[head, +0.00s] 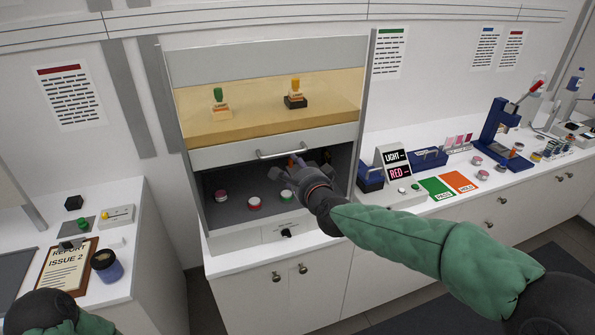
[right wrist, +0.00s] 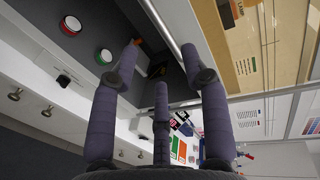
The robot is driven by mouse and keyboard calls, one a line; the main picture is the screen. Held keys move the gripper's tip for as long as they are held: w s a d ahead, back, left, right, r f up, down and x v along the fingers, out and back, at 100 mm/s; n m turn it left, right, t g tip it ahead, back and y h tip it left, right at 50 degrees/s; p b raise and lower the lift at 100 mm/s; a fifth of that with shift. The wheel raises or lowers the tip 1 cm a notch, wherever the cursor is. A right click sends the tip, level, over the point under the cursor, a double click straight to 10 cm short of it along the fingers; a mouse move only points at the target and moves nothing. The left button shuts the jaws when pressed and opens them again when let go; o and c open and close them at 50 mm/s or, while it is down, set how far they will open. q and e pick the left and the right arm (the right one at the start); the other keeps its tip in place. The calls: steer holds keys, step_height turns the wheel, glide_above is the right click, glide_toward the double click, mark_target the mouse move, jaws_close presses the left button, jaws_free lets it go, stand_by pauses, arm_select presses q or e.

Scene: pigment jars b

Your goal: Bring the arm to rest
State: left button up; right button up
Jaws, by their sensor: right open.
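My right arm in its green sleeve reaches across the head view to the fume cabinet. Its right gripper (head: 302,172) is at the cabinet's opening, below the sash handle (head: 282,153). In the right wrist view the gripper's fingers (right wrist: 160,62) are spread apart with nothing between them.
The cabinet's raised sash (head: 230,155) is close to the gripper. Right of it are a LIGHT/RED sign (head: 393,160), a green card (head: 436,188), an orange card (head: 460,181) and a blue press (head: 497,130). A clipboard (head: 68,272) lies on the left counter.

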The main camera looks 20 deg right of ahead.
steer(key=shift+s, duration=0.25)
steer(key=s+a+f+n+g+y+b, duration=0.1)
steer(key=s+a+f+n+g, duration=0.15)
steer(key=f, duration=1.05)
steer(key=s+a+f+n+g+b, duration=0.1)
steer(key=s+f+n+g, duration=0.2)
steer(key=f, duration=1)
steer(key=s+a+f+n+g+y+b, duration=0.1)
steer(key=s+a+f+n+g, duration=0.15)
steer(key=f, duration=1.05)
steer(key=s+a+f+n+g+b, duration=0.1)
steer(key=s+a+f+n+g, duration=0.1)
steer(key=s+f, duration=0.8)
steer(key=s+a+f+n+g+y+b, duration=0.1)
steer(key=s+f+n+g, duration=0.4)
steer(key=s+f, duration=0.5)
steer(key=s+a+b, duration=0.1)
steer(key=s, duration=0.3)
steer(key=shift+a, duration=0.35)
